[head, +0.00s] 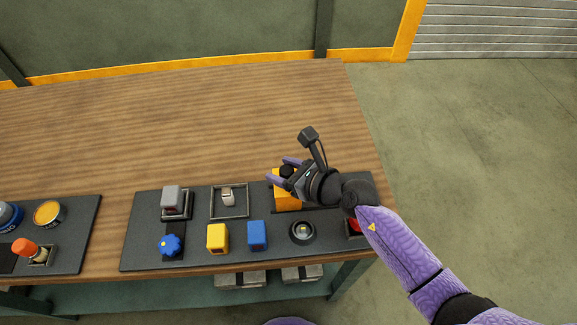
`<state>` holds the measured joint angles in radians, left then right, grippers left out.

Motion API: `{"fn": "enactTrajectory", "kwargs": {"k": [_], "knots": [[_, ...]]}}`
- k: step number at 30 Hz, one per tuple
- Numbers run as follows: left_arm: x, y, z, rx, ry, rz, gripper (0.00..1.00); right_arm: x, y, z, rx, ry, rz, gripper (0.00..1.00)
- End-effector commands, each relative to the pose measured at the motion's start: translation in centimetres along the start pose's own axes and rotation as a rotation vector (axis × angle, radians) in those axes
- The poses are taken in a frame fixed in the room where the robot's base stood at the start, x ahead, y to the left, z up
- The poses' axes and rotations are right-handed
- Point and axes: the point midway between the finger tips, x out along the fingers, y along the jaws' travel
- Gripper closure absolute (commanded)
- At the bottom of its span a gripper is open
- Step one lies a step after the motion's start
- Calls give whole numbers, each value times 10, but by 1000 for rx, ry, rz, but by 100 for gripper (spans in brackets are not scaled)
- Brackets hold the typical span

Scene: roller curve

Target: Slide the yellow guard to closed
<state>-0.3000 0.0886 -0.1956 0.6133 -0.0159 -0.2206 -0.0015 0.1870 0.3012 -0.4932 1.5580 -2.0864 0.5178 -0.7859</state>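The yellow guard (287,201) is an orange-yellow block with a black knob (287,171) on top. It stands at the back right of the middle panel, at the left end of a dark strip. My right gripper (283,170) reaches in from the right, above the guard. Its two purple fingertips are apart, with the knob between them. I cannot tell whether they press on the knob. The gripper hides part of the guard's top and right side. My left gripper is not in view.
A red part (354,226) shows at the panel's right end, partly under my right arm. A yellow block (217,238), a blue block (257,235), a round dial (302,231) and a blue knob (170,244) line the front. The wooden table (180,110) behind is clear.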

Motion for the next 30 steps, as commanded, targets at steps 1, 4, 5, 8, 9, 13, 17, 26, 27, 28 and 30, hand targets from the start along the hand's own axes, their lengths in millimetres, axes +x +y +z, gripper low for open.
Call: {"fn": "enactTrajectory", "kwargs": {"k": [1,4,5,8,9,13,17,26,27,28,30], "knots": [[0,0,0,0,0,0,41,0,0,0,0,0,-1,28],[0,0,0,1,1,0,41,0,-1,0,-1,0,-2,22],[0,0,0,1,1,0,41,0,-1,0,-1,0,-2,22],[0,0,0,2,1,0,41,-1,-1,0,-1,0,-3,22],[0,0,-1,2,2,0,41,-1,-1,0,-1,0,-3,22],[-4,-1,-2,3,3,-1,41,-11,-2,0,-2,2,-5,22],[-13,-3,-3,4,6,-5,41,-38,-2,1,-3,3,-4,22],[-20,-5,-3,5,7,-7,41,-96,-1,0,-1,2,-2,22],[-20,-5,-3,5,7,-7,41,-98,-1,0,-1,1,-2,22],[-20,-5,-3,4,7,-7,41,-99,-1,0,-1,0,-1,22],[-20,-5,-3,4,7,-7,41,-100,-1,0,-1,0,-1,22]]}}
